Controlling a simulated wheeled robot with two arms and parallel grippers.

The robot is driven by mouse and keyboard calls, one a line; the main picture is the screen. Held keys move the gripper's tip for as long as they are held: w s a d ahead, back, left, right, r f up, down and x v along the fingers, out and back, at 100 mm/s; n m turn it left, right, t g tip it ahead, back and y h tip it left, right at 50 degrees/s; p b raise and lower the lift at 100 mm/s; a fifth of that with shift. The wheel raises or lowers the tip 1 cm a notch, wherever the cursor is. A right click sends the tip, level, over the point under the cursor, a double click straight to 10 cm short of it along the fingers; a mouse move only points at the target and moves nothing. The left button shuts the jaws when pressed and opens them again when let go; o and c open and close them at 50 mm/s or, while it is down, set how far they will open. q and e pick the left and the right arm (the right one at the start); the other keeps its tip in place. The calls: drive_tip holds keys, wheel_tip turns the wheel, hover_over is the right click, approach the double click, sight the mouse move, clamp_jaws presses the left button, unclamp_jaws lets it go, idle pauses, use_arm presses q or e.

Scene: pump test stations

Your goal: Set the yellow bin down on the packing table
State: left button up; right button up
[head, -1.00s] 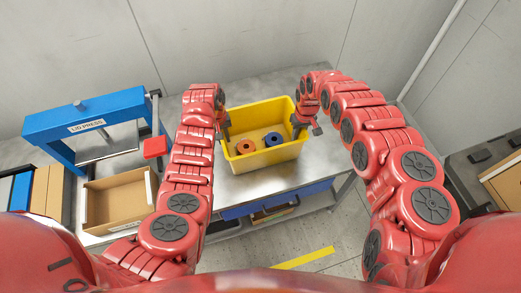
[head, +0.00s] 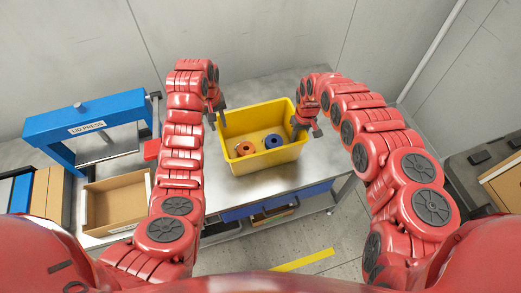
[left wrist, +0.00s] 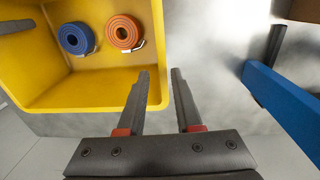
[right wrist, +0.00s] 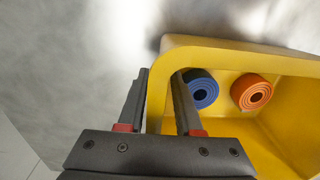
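The yellow bin (head: 264,162) stands upright on the grey metal table (head: 320,172). An orange roll (head: 245,148) and a blue roll (head: 273,140) lie inside it. My left gripper (head: 217,112) is open and raised by the bin's left wall. In the left wrist view its fingers (left wrist: 161,72) are apart, one over the bin's edge (left wrist: 95,95), the other over the table. My right gripper (head: 306,126) is at the bin's right wall. In the right wrist view its fingers (right wrist: 161,72) are apart, on either side of the bin's rim (right wrist: 225,47).
A blue lid press (head: 85,122) and an open cardboard box (head: 116,203) stand on the left. Bare metal tabletop lies around the bin. A blue drawer or shelf (head: 268,206) is under the table's front edge. A grey wall closes the back.

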drive_tip(key=shift+r, duration=0.1)
use_arm(q)
drive_tip(key=shift+r, duration=0.85)
use_arm(e)
wheel_tip(320, 180, up, 12)
drive_tip(key=shift+d, duration=0.3)
use_arm(q)
drive_tip(key=shift+s, duration=0.1)
use_arm(e)
drive_tip(key=shift+w, duration=0.1)
